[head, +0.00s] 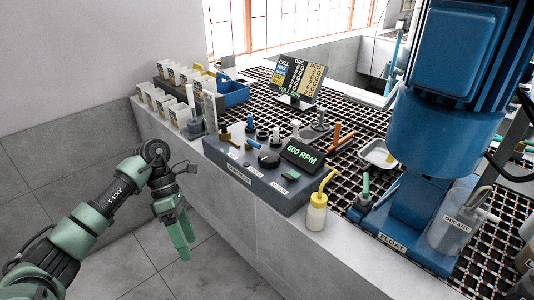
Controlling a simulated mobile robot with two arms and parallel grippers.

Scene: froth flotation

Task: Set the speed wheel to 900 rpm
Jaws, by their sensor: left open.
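The control box (235,172) stands near the front edge of the bench. A black round knob (268,159), which looks like the speed wheel, sits on its sloped face. Beside it a small display (302,155) reads 600 RPM in green. My left gripper (187,248) is open and empty, its green fingers pointing down. It hangs in front of the bench, to the left of and lower in the picture than the box, apart from the knob. My right gripper is not in view.
A yellow-topped bottle (317,216) stands right of the box. The blue flotation machine (430,140) with a DECANT beaker (456,222) fills the right. White packs (160,103) and a blue bin (233,92) stand at the back left. A screen (298,79) stands behind.

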